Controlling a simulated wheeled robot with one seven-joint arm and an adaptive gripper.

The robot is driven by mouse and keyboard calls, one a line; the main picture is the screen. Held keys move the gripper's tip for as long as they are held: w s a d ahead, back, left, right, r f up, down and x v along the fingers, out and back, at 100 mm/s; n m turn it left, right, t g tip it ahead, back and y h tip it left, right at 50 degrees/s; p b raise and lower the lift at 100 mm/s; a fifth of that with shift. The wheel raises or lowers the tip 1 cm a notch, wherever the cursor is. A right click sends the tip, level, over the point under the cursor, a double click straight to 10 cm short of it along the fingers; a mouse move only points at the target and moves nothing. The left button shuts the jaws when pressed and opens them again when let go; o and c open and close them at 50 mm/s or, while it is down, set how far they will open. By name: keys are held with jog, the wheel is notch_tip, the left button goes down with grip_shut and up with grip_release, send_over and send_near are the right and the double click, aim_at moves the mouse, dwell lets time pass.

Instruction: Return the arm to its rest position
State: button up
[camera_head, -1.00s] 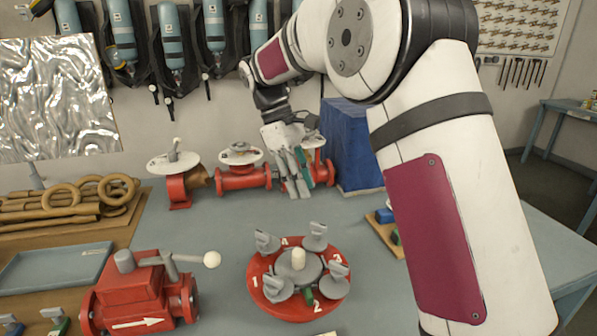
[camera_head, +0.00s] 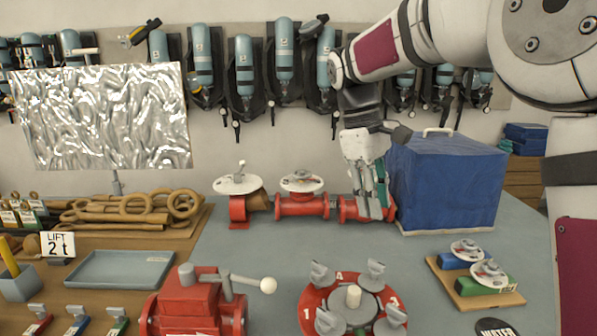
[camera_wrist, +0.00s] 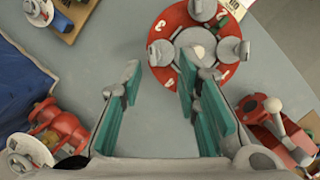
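My gripper (camera_head: 374,212) hangs from my white and maroon arm at the right of the head view, with its fingers pointing down over the back of the table. In the wrist view my gripper (camera_wrist: 160,75) shows two teal-padded fingers standing apart, with bare grey table between them. It is open and empty. In the head view the fingers overlap the rightmost red valve (camera_head: 350,208) and hide part of it. I cannot tell the exact gap there, but the wrist view shows no contact.
A blue covered box (camera_head: 450,185) stands right of my gripper. A red numbered turntable (camera_head: 313,300) and a red valve block (camera_head: 190,300) stand at the front. A wooden board with two small valves (camera_head: 465,290) lies right. Breathing sets (camera_head: 284,60) hang behind. The middle table is clear.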

jog(key=s+d+r+m+t+y, duration=0.1)
jog(key=s+m+t, duration=0.1)
jog(key=s, duration=0.6)
jog(key=s+d+r+m+t+y, duration=0.1)
jog(key=s+d+r+m+t, duration=0.1)
jog(key=s, duration=0.5)
jog(key=s+f+m+t, duration=0.2)
jog(key=s+f+m, duration=0.2)
jog(key=s, duration=0.6)
jog(key=shift+s+f+t+y, duration=0.15)
jog(key=shift+f+t+y, duration=0.2)
jog(key=shift+f, duration=0.6)
